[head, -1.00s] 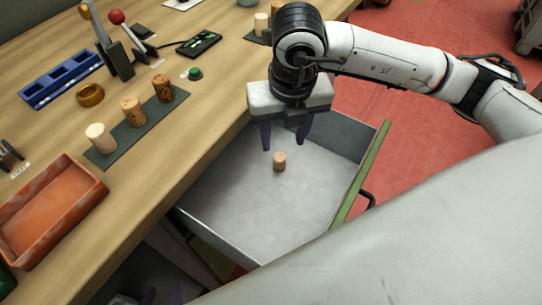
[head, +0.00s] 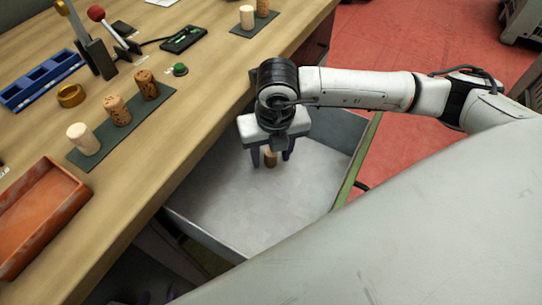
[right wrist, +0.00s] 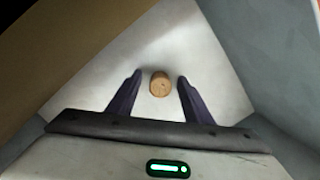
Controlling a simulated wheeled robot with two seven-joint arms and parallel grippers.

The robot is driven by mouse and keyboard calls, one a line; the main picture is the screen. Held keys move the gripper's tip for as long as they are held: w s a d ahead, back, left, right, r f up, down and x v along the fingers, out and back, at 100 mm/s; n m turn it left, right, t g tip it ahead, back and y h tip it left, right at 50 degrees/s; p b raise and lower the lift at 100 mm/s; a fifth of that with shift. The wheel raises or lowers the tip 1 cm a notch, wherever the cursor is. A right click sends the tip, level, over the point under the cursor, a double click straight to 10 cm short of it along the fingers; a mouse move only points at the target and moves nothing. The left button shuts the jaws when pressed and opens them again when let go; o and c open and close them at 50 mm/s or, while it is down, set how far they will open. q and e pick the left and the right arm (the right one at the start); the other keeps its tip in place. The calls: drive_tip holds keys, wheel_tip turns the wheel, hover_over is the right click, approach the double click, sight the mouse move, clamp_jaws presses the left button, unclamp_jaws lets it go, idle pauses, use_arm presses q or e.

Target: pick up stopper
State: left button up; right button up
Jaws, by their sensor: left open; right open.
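A light brown cork stopper (head: 270,161) stands upright on the floor of the open grey drawer (head: 240,205). My right gripper (head: 271,157) is over it, pointing down, with its dark fingers open on either side of the stopper. In the right wrist view the stopper (right wrist: 160,84) lies between the two open fingertips (right wrist: 160,76), with a visible gap on each side. The gripper partly hides the stopper in the head view. My left gripper (head: 148,298) shows only as dark fingertips at the bottom edge, low beside the desk, away from the stopper.
The drawer's walls, including its green-edged front (head: 358,165), surround my right gripper.

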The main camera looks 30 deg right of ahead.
drive_tip(key=c, duration=1.1)
